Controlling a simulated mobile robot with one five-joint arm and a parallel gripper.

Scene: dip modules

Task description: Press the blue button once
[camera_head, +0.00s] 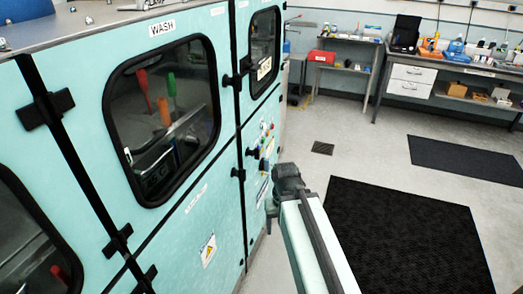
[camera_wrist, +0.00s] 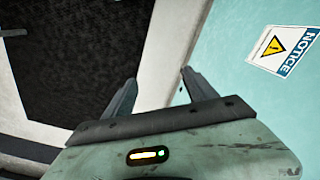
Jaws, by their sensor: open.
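A control panel (camera_head: 264,140) with several small coloured buttons is on the narrow right-hand section of the teal machine in the head view. Red and bluish spots show there, but they are too small to tell surely which is the blue button. My gripper (camera_wrist: 158,92) is open and empty in the wrist view, with its two fingers apart. In the head view the end of my arm is in front of the machine, just right of and below the panel. No button shows in the wrist view.
The teal machine (camera_head: 222,215) with dark windows fills the left. A warning label (camera_wrist: 284,48) is on the teal surface right of my fingers. A black mat (camera_head: 400,235) lies on the open floor to the right. Workbenches (camera_head: 440,88) stand at the back.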

